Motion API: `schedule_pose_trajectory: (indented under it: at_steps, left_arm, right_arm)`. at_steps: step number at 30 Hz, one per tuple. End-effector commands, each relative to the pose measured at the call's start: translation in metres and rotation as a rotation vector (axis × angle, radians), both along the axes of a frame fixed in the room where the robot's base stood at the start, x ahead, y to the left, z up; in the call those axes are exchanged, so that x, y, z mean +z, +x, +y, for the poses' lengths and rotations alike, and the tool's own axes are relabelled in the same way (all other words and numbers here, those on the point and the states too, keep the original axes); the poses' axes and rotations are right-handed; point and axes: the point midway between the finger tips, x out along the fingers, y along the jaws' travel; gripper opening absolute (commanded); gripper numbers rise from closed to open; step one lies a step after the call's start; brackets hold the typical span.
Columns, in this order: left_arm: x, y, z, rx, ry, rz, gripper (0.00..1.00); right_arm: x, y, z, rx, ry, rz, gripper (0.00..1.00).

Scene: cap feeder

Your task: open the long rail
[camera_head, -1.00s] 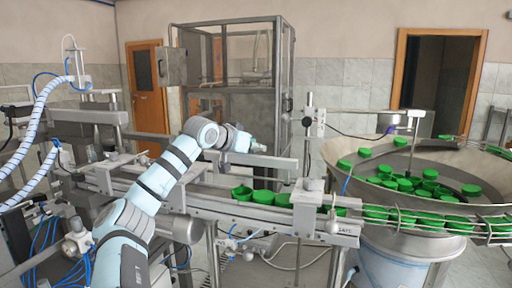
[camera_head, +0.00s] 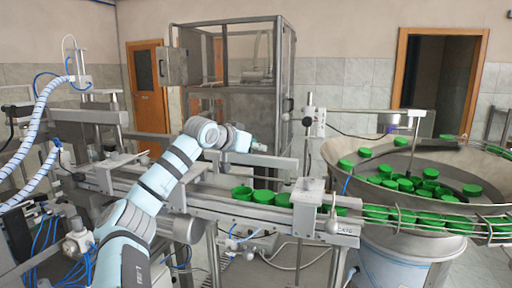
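A long grey rail (camera_head: 275,162) runs along the far side of the conveyor, behind the green caps (camera_head: 263,197). My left arm reaches up from the lower left across the conveyor. Its wrist end, with the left gripper (camera_head: 241,142), is at the left part of this rail, just above and behind it. The fingers are hidden or too small to make out, so I cannot tell if they touch the rail. A second long rail (camera_head: 240,210) forms the near side of the conveyor. My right gripper is not in view.
A feeder bowl (camera_head: 335,150) with many green caps stands at the right, with a wire-guarded chute (camera_head: 470,232) of caps leading to the conveyor. A grey block (camera_head: 307,205) sits over the track. A framed cabinet (camera_head: 240,85) stands behind. Machinery with hoses (camera_head: 40,105) fills the left.

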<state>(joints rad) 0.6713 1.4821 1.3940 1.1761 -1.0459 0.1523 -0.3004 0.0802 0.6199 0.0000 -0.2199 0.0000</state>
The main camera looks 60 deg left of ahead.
Motion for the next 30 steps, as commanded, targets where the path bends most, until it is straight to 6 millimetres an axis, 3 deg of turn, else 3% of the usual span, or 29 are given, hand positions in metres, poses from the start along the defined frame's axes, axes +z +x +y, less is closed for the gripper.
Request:
schedule_pose_trajectory:
  at_steps: [1, 4, 17, 23, 30]
  left_arm:
    - [-0.004, 0.001, 0.000, -0.001, -0.006, 0.008, 0.31]
    - [-0.003, 0.000, 0.000, -0.001, -0.005, 0.006, 0.46]
    - [0.003, 0.000, 0.001, 0.002, -0.004, -0.004, 0.46]
    - [0.025, 0.002, -0.002, -0.006, -0.009, -0.010, 0.46]
    - [0.069, 0.003, 0.000, -0.005, -0.010, -0.002, 0.46]
  right_arm:
    - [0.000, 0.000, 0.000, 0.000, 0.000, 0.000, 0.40]
    - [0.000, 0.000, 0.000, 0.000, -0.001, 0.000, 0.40]
    - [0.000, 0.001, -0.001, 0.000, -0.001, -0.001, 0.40]
    - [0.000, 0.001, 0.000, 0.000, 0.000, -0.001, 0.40]
    - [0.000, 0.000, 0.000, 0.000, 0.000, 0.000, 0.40]
